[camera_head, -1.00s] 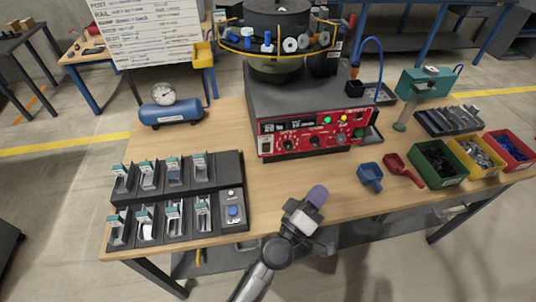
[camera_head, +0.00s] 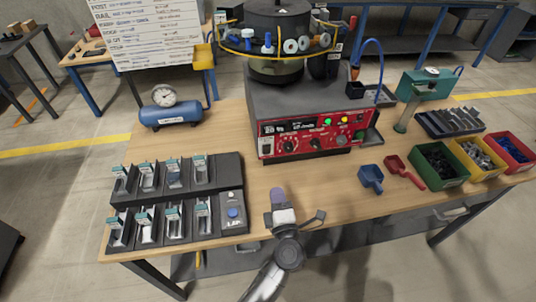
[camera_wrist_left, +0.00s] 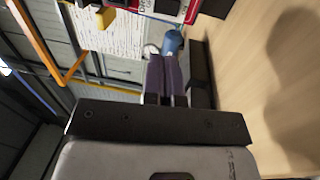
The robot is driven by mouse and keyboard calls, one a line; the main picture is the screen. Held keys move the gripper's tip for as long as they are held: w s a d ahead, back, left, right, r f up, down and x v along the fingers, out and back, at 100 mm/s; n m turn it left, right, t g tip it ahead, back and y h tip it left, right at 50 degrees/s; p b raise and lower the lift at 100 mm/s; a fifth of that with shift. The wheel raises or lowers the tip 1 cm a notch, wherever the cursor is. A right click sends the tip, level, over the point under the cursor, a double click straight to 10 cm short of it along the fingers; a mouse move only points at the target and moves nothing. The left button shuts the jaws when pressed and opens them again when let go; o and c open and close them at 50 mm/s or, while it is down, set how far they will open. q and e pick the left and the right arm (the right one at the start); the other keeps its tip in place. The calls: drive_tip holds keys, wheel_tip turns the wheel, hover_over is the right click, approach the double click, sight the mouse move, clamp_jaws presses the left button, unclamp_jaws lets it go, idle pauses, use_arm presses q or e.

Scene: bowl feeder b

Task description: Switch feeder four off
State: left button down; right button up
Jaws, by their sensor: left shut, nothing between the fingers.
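The bowl feeder (camera_head: 280,88) stands at the back middle of the bench, with a dark round bowl on a grey box. Its red control panel (camera_head: 311,136) has a lit display, knobs, green and yellow lamps, and a pale switch (camera_head: 266,147) at its left end. Whether the panel bears the number four is too small to read. My left gripper (camera_head: 277,194) is shut and empty, in front of the panel and apart from it, over the bench's front part. Its purple fingers (camera_wrist_left: 166,75) show closed together in the left wrist view. My right gripper is out of view.
A black tray rack (camera_head: 228,172) with several compartments and a blue button lies left of my gripper. Blue (camera_head: 370,177) and red (camera_head: 403,170) scoops and parts bins (camera_head: 441,166) are at right. A blue air tank (camera_head: 170,115) stands at back left. Bare wood lies before the panel.

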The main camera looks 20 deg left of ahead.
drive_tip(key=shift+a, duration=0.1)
use_arm(q)
drive_tip(key=b, duration=0.4)
approach(266, 148)
drive_tip(key=x, duration=0.6)
drive_tip(key=shift+w+f, duration=0.1)
drive_tip(key=shift+w, duration=0.15)
drive_tip(key=shift+w+a, duration=0.3)
drive_tip(key=shift+w, duration=0.2)
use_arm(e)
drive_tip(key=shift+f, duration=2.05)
